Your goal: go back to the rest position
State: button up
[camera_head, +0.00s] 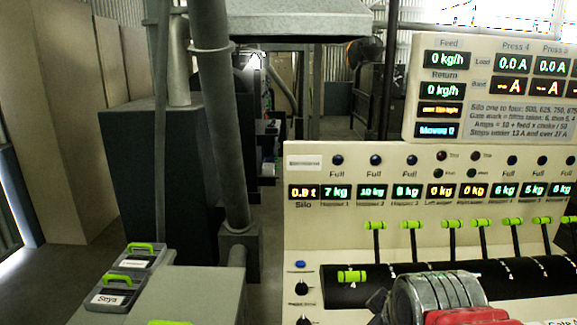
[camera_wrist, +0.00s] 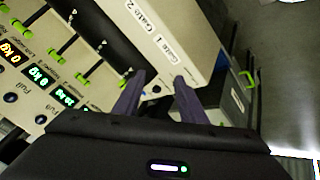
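My gripper (camera_wrist: 160,79) shows in the wrist view as two dark purple fingers. They are apart, with nothing between them. The fingertips are over the cream control panel (camera_wrist: 193,30), near its edge by the labels Gate 1 and Gate 2. I cannot tell whether they touch it. In the head view, a grey ribbed part with red pieces, which looks like my arm, is at the bottom right and hides part of the control panel (camera_head: 400,160). My fingers cannot be made out there.
Green-handled levers (camera_head: 452,224) stand in a row along a black drum on the panel. A display board (camera_head: 480,125) rises behind at the right. Bins with green handles (camera_head: 115,292) sit at the lower left. A grey pipe (camera_head: 215,120) stands left of the panel. Floor shows beyond.

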jog(key=s+f+m+g, duration=0.1)
jog(key=s+f+m, duration=0.1)
jog(key=s+m, duration=0.6)
jog(key=shift+s+g, duration=0.3)
jog(key=shift+s, duration=0.3)
jog(key=shift+s, duration=0.1)
jog(key=shift+c, duration=0.9)
dwell(2.3)
